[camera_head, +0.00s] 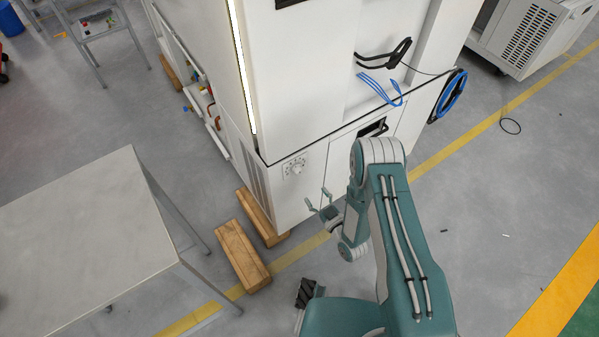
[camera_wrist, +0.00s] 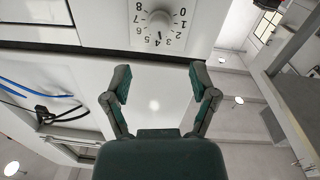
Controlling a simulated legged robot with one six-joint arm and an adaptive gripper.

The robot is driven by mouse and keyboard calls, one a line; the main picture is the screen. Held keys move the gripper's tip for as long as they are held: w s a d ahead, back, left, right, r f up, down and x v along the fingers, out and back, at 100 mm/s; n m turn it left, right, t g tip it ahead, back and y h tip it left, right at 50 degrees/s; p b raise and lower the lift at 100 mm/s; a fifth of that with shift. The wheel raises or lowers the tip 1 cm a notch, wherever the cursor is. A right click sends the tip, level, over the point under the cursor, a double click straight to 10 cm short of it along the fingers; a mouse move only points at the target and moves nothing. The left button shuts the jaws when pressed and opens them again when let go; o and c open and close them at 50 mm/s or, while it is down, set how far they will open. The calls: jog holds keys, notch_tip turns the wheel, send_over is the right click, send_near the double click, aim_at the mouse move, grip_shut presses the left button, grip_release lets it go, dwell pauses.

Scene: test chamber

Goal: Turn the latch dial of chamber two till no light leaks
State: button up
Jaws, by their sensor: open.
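The white chamber (camera_head: 300,80) stands at the middle of the head view; no number is readable on it. A bright vertical strip of light (camera_head: 241,70) runs along its front corner edge. My gripper (camera_head: 318,198) is open and empty, below and apart from the dial. Its spread fingers (camera_wrist: 160,82) frame a bare white panel.
A grey table (camera_head: 80,240) stands at the left. Wooden blocks (camera_head: 242,257) lie on the floor between it and the chamber. Open floor lies to the right.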

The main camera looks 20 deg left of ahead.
aim_at(300, 173)
jog(key=x, duration=1)
jog(key=shift+w+a, duration=0.25)
grip_shut()
